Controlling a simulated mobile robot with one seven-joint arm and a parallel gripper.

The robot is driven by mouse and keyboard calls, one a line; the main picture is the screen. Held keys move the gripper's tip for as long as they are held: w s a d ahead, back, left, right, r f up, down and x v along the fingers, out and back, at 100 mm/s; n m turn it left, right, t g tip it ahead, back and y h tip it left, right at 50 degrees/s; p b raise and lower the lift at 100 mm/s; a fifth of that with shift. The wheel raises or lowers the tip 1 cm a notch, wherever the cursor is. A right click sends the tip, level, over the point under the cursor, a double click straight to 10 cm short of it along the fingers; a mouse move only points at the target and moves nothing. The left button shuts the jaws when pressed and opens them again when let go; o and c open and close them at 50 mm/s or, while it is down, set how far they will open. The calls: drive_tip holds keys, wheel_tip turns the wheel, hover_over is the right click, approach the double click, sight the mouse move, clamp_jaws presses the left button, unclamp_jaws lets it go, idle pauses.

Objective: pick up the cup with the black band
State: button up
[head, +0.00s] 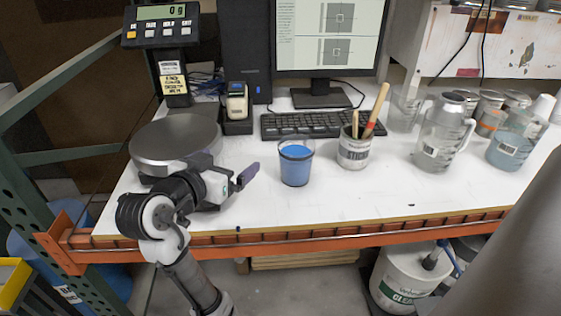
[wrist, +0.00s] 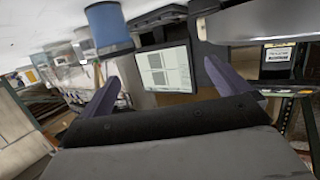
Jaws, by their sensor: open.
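A clear cup with blue contents (head: 295,166) stands upright near the table's front, in the middle of the head view. I cannot clearly make out a black band on either cup. My gripper (head: 246,180) is left of the blue cup, apart from it, low over the front of the table. In the wrist view my gripper (wrist: 164,82) is open, with nothing between its purple fingers. The blue cup (wrist: 108,28) shows at upper left there, beyond the fingers.
A round scale plate (head: 175,142) is behind my gripper at left. A keyboard (head: 315,124) and monitor (head: 325,40) are behind the cups. Glass pitchers (head: 443,135) stand at right. The white tabletop (head: 330,200) is clear in front of the cups.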

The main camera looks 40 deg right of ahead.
sight(286, 166)
drive_tip(key=s+d+f+m+g, duration=0.1)
drive_tip(key=s+d+f+g, duration=0.1)
drive_tip(key=s+d, duration=0.1)
drive_tip(key=s+d+f+m+g, duration=0.1)
drive_tip(key=d, duration=0.1)
drive_tip(key=shift+s+m+g, duration=0.3)
drive_tip(key=p+x, duration=0.1)
drive_tip(key=x, duration=0.6)
drive_tip(key=shift+d, duration=0.1)
drive_tip(key=p+x, duration=0.1)
drive_tip(key=x, duration=0.1)
drive_tip(key=p+x, duration=0.1)
drive_tip(key=x, duration=0.2)
drive_tip(key=shift+s+d+r, duration=0.2)
drive_tip(key=shift+d, duration=0.05)
drive_tip(key=shift+w+d+f, duration=0.15)
drive_tip(key=shift+d+f, duration=0.1)
drive_tip(key=shift+d, duration=0.1)
drive_tip(key=c, duration=1.3)
drive_tip(key=shift+r, duration=0.25)
